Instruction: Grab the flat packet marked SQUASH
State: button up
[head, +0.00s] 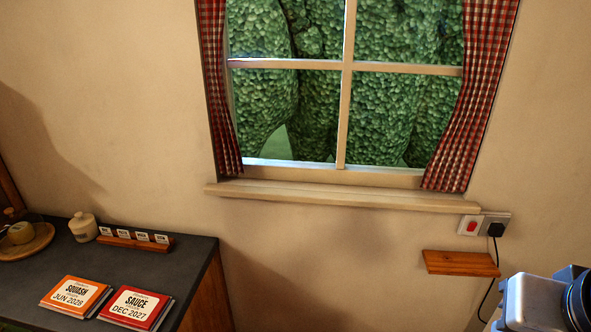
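The flat packet marked SQUASH (75,297) is orange with a white label reading JUN 2028. It lies flat on the dark counter (176,262) at the lower left in the head view. A red packet marked SAUCE (136,308), dated DEC 2027, lies close to its right.
Behind the packets, a wooden holder with small cards (135,241), a cream jar (83,227) and a round wooden board (26,246) stand on the counter. A small wooden shelf (461,263) is on the wall at right. The window sill (340,196) juts out above.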

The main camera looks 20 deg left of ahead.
aim_at(74, 297)
jog(key=u, duration=2.65)
jog(key=i+z, duration=0.1)
jog(key=z, duration=0.55)
jog(key=i+j+z, duration=0.25)
jog(key=j+z, duration=0.3)
jog(key=i+j+z, duration=0.1)
jog(key=j+z, duration=0.15)
jog(key=j, duration=0.2)
jog(key=i+j+z, duration=0.1)
jog(key=j, duration=0.5)
jog(key=i+j+z, duration=0.15)
jog(key=j, duration=1)
jog(key=k+j+z, duration=0.15)
jog(key=j, duration=0.4)
jog(key=k+j+z, duration=0.2)
jog(key=i+j+u, duration=0.2)
jog(key=i+u, duration=0.15)
jog(key=i, duration=0.1)
